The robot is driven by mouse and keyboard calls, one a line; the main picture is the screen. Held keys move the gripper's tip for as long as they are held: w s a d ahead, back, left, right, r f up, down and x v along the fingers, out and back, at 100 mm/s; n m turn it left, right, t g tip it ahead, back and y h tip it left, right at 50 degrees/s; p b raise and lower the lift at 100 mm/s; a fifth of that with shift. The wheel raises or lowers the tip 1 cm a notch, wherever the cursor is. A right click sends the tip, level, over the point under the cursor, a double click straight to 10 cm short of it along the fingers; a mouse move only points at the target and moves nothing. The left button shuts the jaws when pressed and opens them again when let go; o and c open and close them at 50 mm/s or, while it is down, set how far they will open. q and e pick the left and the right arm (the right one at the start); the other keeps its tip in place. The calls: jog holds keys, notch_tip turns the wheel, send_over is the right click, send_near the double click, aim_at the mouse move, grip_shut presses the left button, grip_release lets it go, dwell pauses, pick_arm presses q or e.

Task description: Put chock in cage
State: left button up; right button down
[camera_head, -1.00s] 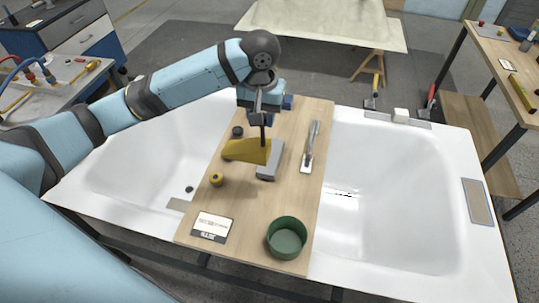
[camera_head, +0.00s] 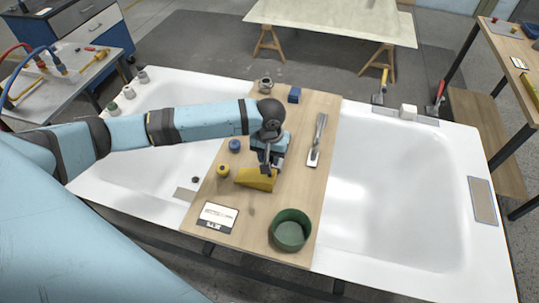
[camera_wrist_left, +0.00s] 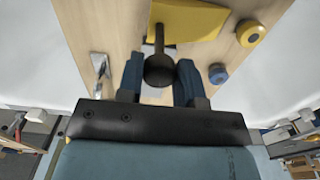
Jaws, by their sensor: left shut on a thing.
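The chock (camera_head: 255,179) is a yellow wedge on the wooden board across the tubs; I cannot tell whether it touches the board. In the left wrist view the chock (camera_wrist_left: 188,20) shows with a dark stem and a round dark knob. My left gripper (camera_head: 268,168) is above the chock's right end. In the left wrist view its blue fingers (camera_wrist_left: 161,75) are shut around the knob. I cannot make out a cage with certainty. My right gripper is not in view.
A green round bowl (camera_head: 290,232), a card (camera_head: 217,217), a yellow roll (camera_head: 223,170), a blue cap (camera_head: 235,145), a trowel (camera_head: 318,140) and a blue block (camera_head: 294,95) are on the board (camera_head: 272,205). White tubs (camera_head: 390,190) lie either side.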

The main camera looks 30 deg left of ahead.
pick_arm(q)
jog(key=shift+f, duration=0.1)
jog(key=o, duration=0.9)
